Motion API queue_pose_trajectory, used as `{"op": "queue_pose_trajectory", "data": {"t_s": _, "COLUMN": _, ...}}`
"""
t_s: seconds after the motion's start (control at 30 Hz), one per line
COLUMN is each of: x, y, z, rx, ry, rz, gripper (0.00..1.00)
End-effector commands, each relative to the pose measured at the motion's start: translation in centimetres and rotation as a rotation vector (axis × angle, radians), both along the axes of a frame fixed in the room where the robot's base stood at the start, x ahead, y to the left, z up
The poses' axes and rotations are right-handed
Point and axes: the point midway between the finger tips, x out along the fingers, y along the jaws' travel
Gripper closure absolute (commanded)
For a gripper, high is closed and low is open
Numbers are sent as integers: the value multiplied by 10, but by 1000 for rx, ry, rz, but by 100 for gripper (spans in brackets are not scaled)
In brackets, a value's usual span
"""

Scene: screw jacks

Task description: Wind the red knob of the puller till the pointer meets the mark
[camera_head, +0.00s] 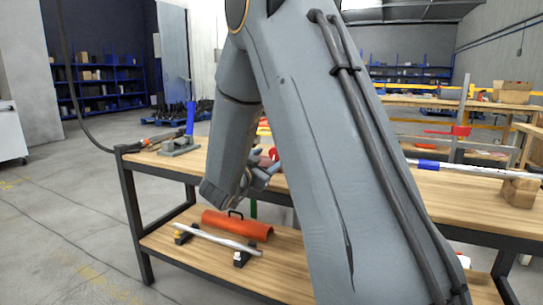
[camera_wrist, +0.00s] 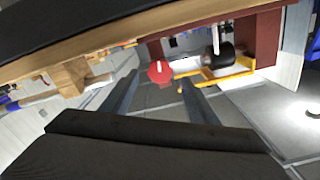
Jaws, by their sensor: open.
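The red knob (camera_wrist: 160,71) shows in the wrist view as a round disc with a pale line on its face. Behind it a silver screw (camera_wrist: 187,65) runs right toward a black cylinder (camera_wrist: 222,56). A yellow frame (camera_wrist: 225,80) lies along and below the screw. My gripper (camera_wrist: 159,78) is open, its two fingers on either side of the knob in the picture; I cannot tell whether they touch it. In the head view my gripper (camera_head: 262,177) is at the bench's front edge, and my arm hides most of the puller. I cannot make out the pointer and mark for certain.
The wooden bench (camera_head: 160,160) has a lower shelf holding an orange curved cover (camera_head: 236,225) and a metal rod (camera_head: 215,238) on black blocks. A grey-based jack with a blue post (camera_head: 190,118) stands left. A rod with a blue sleeve (camera_head: 428,164) lies right. Floor at left is clear.

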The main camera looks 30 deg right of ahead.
Motion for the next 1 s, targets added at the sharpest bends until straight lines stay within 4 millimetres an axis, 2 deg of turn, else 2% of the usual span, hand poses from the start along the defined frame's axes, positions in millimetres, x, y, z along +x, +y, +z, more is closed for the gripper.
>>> {"op": "queue_pose_trajectory", "data": {"t_s": 0.1, "x": -11, "y": 15, "z": 1, "rx": 0, "ry": 0, "rz": 2, "gripper": 46}}
{"op": "queue_pose_trajectory", "data": {"t_s": 0.23, "x": -18, "y": 24, "z": 0, "rx": 0, "ry": 0, "rz": 2, "gripper": 46}}
{"op": "queue_pose_trajectory", "data": {"t_s": 0.83, "x": -19, "y": 29, "z": -1, "rx": 6, "ry": 4, "rz": 13, "gripper": 46}}
{"op": "queue_pose_trajectory", "data": {"t_s": 0.93, "x": -11, "y": 48, "z": -3, "rx": 37, "ry": 30, "rz": 86, "gripper": 46}}
{"op": "queue_pose_trajectory", "data": {"t_s": 1.0, "x": -4, "y": 74, "z": -8, "rx": 76, "ry": 70, "rz": 183, "gripper": 46}}
